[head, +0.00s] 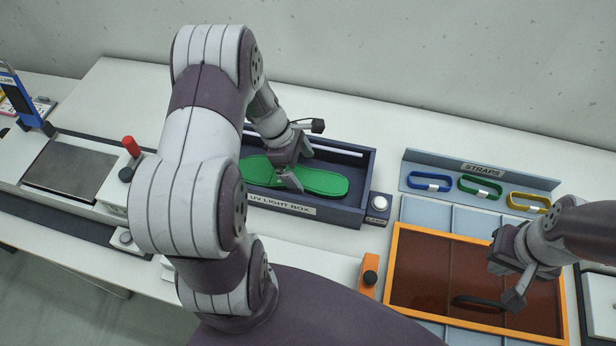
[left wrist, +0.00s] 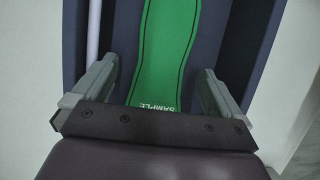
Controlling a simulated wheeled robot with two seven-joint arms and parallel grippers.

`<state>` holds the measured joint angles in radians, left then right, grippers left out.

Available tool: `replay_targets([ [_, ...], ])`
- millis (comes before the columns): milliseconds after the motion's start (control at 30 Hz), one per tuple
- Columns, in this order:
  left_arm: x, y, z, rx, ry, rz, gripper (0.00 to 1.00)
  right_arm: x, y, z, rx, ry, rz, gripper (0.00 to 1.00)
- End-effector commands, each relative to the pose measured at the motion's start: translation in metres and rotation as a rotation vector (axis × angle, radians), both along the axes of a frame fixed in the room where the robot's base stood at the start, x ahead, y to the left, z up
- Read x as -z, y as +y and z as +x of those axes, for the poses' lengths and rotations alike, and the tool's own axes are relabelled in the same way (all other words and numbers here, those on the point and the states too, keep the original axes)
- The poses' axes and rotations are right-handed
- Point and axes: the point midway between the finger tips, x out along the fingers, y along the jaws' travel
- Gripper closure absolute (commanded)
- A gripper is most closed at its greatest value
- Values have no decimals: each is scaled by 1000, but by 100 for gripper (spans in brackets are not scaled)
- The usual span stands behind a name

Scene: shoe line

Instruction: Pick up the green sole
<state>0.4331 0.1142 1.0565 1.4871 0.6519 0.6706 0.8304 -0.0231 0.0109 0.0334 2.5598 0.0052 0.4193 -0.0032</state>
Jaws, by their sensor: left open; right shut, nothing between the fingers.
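The green sole (head: 322,182) lies flat in the dark blue UV light box (head: 352,213) in the head view. In the left wrist view the sole (left wrist: 167,60) runs lengthwise and shows the word SAMPLE near its close end. My left gripper (head: 297,168) is open over the sole, and part of the sole is hidden behind it. In the left wrist view its two fingers (left wrist: 156,90) stand one on each side of the sole, with gaps visible. My right gripper (head: 508,283) is shut and empty above the orange-framed brown tray.
Right of the light box is a white button (head: 379,204). A STRAPS rack (head: 412,162) holds blue, green and yellow straps. The orange-framed tray (head: 392,260) stands in front of it. A press with a red-topped lever (head: 130,146) is at left. The light box walls surround the sole closely.

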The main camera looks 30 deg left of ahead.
Motion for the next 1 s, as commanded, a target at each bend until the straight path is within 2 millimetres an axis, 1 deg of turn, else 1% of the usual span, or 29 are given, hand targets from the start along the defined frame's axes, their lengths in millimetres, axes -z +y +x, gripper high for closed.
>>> replay_targets([
  [67, 13, -5, 0, 2, 2, -1, 0, -2, 0, 0, 0, 0, 0, 100],
  [133, 21, -8, 1, 2, 0, 1, 0, -2, 0, 0, 0, 0, 0, 100],
  [200, 25, -9, 1, 1, 0, 1, 0, -2, 0, 0, 0, 0, 0, 100],
  [367, 25, -9, 2, 1, -1, 2, 0, -2, 0, 0, 0, 0, 0, 100],
  [400, 25, -9, 1, 1, -1, 2, 8, -2, 0, 0, 0, 0, 0, 100],
  [467, 25, -9, 1, 1, -1, 2, 28, -2, 0, 0, 0, 0, 0, 100],
  [500, 25, -9, 2, 1, -1, 2, 41, -2, 0, 0, 0, 0, 0, 100],
  [567, 25, -9, 1, 1, -1, 2, 60, -2, 0, 0, 0, 0, 0, 100],
  [600, 25, -9, 1, 1, -1, 2, 68, -2, 0, 0, 0, 0, 0, 100],
  [800, 24, -9, 2, 2, -2, 3, 68, -2, 0, 0, 0, 0, 0, 100],
  [867, 20, -9, 2, 3, -4, 3, 68, -2, 0, 0, 0, 0, 0, 100],
  [967, 3, -9, 3, 3, -6, 3, 68, -3, 0, 0, 0, 0, 0, 100],
  [1000, -7, -9, 3, 3, -7, 5, 68, -3, 0, 0, 0, 0, 0, 100],
])
